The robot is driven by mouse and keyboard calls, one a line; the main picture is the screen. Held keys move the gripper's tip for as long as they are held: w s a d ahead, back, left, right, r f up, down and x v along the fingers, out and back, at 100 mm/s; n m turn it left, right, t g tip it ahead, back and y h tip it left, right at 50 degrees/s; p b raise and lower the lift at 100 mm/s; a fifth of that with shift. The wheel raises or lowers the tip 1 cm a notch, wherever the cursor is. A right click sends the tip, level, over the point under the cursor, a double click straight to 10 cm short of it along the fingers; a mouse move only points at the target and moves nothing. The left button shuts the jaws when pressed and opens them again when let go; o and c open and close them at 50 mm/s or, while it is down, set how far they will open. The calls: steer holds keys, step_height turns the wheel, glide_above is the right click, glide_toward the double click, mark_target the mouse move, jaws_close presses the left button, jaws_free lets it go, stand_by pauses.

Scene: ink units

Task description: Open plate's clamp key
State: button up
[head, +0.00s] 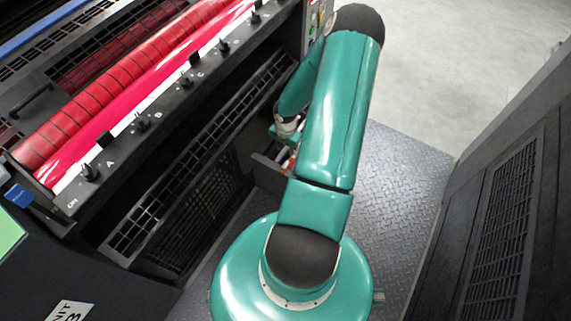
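Several black knob-like keys line the dark rail of the ink unit, with letters beside them. The key near A (90,172) is closest, the key near B (142,121) and the key near C (187,82) lie farther up the rail. I cannot tell which one is the plate's clamp key or whether any is turned. My teal arm rises from its base and folds back down toward the unit. Its wrist shows at the arm's left, to the right of the rail and apart from the keys. My gripper is mostly hidden behind the arm, and its fingers cannot be made out.
A red roller (110,95) runs beside the rail. A dark grille (200,195) lies below it. A dark panel with vents (505,230) stands at the right. The diamond-plate floor (400,180) between them is narrow; pale floor (460,60) lies open beyond.

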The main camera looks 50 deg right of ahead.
mark_target(286, 164)
step_height(286, 164, down, 12)
steer(key=shift+f, duration=0.1)
stand_by(0.4)
jaws_close()
